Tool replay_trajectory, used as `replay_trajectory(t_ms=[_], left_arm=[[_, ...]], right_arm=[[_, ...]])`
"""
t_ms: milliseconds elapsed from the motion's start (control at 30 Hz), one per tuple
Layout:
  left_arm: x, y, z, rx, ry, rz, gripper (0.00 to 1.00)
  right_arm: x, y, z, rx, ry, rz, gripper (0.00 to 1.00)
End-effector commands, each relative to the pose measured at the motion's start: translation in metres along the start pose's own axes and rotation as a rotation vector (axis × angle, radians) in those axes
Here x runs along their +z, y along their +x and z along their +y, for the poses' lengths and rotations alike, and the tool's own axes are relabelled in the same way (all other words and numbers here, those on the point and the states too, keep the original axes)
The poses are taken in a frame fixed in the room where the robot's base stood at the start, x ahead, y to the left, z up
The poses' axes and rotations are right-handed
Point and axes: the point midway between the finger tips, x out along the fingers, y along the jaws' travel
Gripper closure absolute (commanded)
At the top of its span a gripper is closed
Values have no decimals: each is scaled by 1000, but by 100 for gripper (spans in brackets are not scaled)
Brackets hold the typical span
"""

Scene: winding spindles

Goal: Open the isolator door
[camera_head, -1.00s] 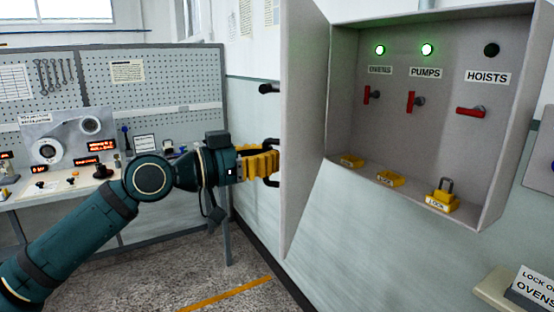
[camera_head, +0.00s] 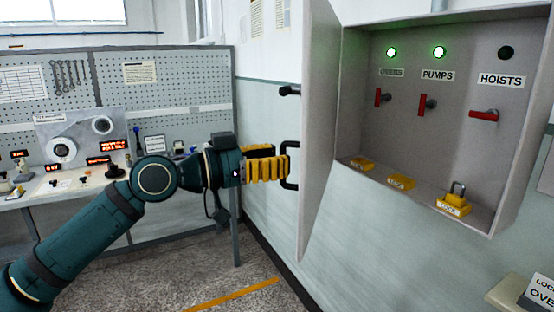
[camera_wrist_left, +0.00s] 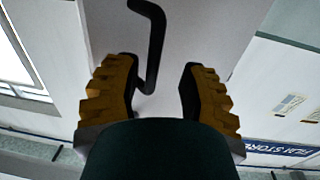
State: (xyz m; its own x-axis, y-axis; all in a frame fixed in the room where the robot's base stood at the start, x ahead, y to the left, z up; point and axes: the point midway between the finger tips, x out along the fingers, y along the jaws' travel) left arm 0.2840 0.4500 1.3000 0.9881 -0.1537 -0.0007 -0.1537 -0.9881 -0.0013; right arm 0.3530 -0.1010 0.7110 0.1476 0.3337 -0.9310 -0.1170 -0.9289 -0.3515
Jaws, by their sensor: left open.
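The isolator door (camera_head: 318,130) is a grey panel standing wide open on the left side of its cabinet (camera_head: 430,130), and the inside shows. A black bar handle (camera_head: 290,166) is on the door's outer face; it also shows in the left wrist view (camera_wrist_left: 154,50). My left gripper (camera_head: 284,167), with yellow ridged fingers, is open at this handle. In the left wrist view my left gripper (camera_wrist_left: 160,78) has the handle's lower end between its fingers, nearer the left one, with a gap to the right one. My right gripper is not in view.
Inside the cabinet are red switches, including the PUMPS switch (camera_head: 427,104), two green lamps, and yellow padlocks such as the one at right (camera_head: 453,204). A workbench with a pegboard (camera_head: 180,90) stands at left. The floor (camera_head: 200,270) below the arm looks clear.

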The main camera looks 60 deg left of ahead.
Motion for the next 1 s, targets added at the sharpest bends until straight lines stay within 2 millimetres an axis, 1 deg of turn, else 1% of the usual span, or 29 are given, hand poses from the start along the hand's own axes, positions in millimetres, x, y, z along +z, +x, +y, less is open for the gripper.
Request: replay_trajectory(t_ms=[167,300,500,600,700,1000], left_arm=[[0,-33,-1,-5,-2,4,59],[0,-62,-1,-5,-3,4,59],[0,-95,0,-3,-2,1,59],[0,-105,0,-2,-3,0,59],[0,-111,0,0,-2,0,59],[0,-112,0,1,-1,-1,59]], right_arm=[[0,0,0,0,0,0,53],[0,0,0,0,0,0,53],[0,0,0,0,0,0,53],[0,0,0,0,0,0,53],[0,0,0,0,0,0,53],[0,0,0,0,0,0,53]])
